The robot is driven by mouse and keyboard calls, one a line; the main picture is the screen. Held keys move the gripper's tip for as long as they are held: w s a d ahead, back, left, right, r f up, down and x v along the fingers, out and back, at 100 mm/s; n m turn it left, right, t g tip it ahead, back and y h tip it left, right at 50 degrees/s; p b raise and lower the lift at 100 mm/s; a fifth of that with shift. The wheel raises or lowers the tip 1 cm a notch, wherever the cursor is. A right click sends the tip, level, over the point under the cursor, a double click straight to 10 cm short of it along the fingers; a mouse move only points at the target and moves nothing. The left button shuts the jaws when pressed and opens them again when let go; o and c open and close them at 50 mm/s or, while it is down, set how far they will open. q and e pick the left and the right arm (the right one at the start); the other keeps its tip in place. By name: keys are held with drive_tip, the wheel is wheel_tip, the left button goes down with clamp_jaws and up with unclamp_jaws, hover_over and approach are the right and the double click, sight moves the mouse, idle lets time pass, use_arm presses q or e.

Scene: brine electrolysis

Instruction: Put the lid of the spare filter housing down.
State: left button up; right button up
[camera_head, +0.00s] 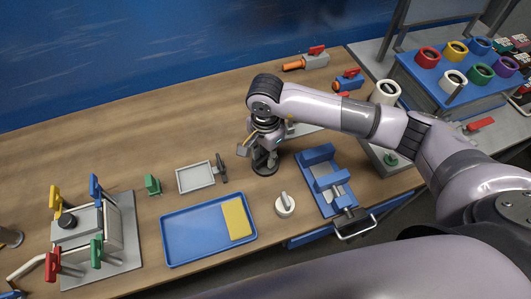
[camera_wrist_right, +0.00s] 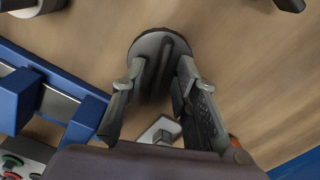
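My right gripper (camera_head: 263,158) points down over the wooden bench, left of the blue clamp fixture. It is partly closed around the dark upright grip of a round grey lid (camera_head: 265,170). In the right wrist view the lid (camera_wrist_right: 148,45) shows as a grey disc with a dark rim, beyond the fingertips (camera_wrist_right: 161,75). The lid is at or just above the bench; I cannot tell whether it touches. I cannot make out the housing for sure. My left gripper is not in view.
A white round part with a bar handle (camera_head: 285,204) lies in front of the lid. The blue fixture (camera_head: 325,180) stands to the right. A small pale tray (camera_head: 181,185) and a blue tray (camera_head: 190,243) with a yellow pad (camera_head: 237,218) are left. Bare bench lies behind.

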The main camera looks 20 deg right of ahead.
sight(266, 157)
wheel_tip(266, 157, up, 12)
drive_tip(key=b, duration=0.2)
drive_tip(key=shift+r+b, duration=0.15)
drive_tip(key=shift+b, duration=0.15)
drive_tip(key=shift+r, duration=0.1)
